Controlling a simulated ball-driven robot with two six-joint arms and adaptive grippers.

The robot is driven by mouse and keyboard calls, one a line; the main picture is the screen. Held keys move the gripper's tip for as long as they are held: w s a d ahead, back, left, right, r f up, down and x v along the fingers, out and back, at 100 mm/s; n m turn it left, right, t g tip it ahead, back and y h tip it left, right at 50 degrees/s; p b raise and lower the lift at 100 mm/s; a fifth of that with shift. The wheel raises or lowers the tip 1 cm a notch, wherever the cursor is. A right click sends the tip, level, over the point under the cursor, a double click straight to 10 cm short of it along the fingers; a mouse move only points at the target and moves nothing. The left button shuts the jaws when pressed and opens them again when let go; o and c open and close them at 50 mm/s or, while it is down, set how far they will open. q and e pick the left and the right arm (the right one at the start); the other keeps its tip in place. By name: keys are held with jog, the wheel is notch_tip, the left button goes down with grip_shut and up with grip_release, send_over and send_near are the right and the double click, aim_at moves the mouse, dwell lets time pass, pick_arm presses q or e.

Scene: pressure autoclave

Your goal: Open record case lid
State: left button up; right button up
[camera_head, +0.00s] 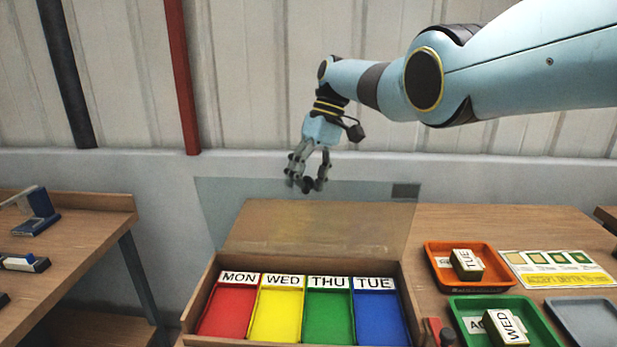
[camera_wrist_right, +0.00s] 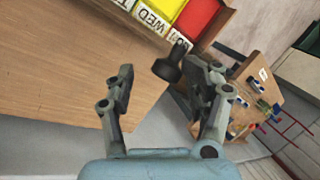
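The record case (camera_head: 196,310) is a wooden box with red, yellow, green and blue compartments labelled MON, WED, THU and TUE. Its clear lid (camera_head: 225,205) stands raised behind the box, leaning back, with a dark grey tab (camera_head: 406,190) at its upper right. The compartments lie uncovered. My left gripper is out of view.
Right of the case are an orange tray (camera_head: 435,275) and a green tray (camera_head: 545,335), each holding a labelled block, a grey tray (camera_head: 590,318) and a colour-chart card (camera_head: 560,270). Another bench (camera_head: 80,235) stands left, across a gap. A wall rises behind.

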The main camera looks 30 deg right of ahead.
jog(key=shift+d, duration=0.1)
jog(key=v, duration=1.2)
